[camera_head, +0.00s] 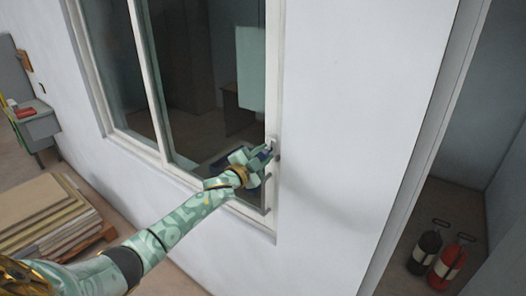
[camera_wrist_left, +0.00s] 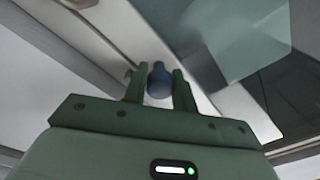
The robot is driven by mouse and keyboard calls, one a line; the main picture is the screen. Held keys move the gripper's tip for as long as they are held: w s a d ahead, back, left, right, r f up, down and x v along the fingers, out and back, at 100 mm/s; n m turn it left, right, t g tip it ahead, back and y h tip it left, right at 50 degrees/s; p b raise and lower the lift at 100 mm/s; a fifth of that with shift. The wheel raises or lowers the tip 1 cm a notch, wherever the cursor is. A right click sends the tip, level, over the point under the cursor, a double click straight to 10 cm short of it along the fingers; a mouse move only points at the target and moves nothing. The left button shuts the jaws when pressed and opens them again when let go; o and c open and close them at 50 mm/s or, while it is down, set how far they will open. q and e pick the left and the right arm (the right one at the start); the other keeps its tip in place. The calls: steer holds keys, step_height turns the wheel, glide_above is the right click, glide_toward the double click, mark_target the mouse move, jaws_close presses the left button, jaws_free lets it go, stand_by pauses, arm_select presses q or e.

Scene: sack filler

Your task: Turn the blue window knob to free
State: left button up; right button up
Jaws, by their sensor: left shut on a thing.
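The blue window knob (camera_wrist_left: 159,82) sits between the two fingers of my left gripper (camera_wrist_left: 158,80) in the left wrist view. The gripper is shut on it. In the head view my left gripper (camera_head: 266,154) reaches the right frame of the window (camera_head: 271,90), and the fingers hide most of the knob there. I cannot tell the knob's turned position. My right gripper does not show in either view.
A grey handle bar (camera_head: 267,193) is on the window frame just below my left gripper. A doorway at the right shows a black extinguisher (camera_head: 425,252) and a red extinguisher (camera_head: 447,262). Stacked boards (camera_head: 45,215) lie on the floor at the left.

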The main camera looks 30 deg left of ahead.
arm_select(q)
steer(key=shift+f+n+p, duration=0.2)
steer(key=shift+n+p, duration=0.15)
steer(key=shift+n, duration=0.45)
steer(key=o, duration=1)
steer(key=shift+r, duration=0.1)
